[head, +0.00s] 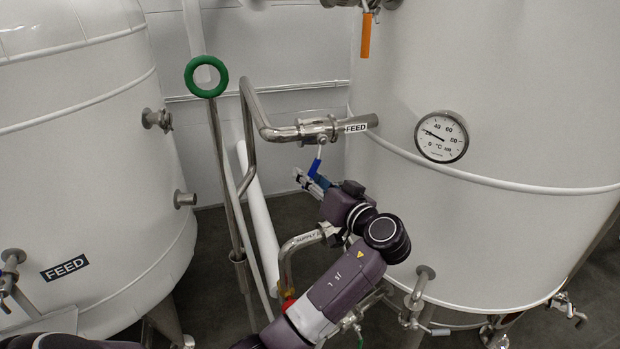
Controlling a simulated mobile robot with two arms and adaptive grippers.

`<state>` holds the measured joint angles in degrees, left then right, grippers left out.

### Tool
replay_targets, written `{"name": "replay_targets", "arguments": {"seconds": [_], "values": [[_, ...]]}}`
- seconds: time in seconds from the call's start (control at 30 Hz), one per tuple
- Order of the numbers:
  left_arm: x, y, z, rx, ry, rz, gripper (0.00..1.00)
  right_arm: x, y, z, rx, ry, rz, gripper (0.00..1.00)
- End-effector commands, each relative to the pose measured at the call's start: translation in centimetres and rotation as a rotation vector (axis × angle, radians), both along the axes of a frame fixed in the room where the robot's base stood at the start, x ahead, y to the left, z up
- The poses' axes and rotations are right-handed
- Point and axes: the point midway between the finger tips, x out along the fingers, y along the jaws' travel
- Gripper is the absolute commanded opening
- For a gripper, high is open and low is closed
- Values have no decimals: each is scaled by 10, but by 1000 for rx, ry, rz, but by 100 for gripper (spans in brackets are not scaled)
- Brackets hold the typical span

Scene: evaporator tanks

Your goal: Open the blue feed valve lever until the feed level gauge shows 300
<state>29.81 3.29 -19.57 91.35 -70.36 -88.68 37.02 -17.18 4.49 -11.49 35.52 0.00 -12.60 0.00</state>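The blue feed valve lever (315,168) hangs down from a valve (318,130) on the steel pipe marked FEED, in the middle of the head view. My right gripper is not in view.
A large white tank (540,90) stands at the right and another marked FEED (90,150) at the left. A green ring handwheel (206,76) stands left of the valve. An orange handle (366,35) hangs at the top.

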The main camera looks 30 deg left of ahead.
Motion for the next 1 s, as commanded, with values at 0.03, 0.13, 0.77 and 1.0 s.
{"name": "replay_targets", "arguments": {"seconds": [0.03,0.13,0.77,1.0], "values": [[0,0,0,0,0,1,29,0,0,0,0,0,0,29],[0,0,1,1,-1,0,29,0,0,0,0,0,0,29],[-42,-87,7,-2,1,-2,29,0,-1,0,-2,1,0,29],[-52,-106,9,0,1,0,29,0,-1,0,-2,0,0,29]]}}
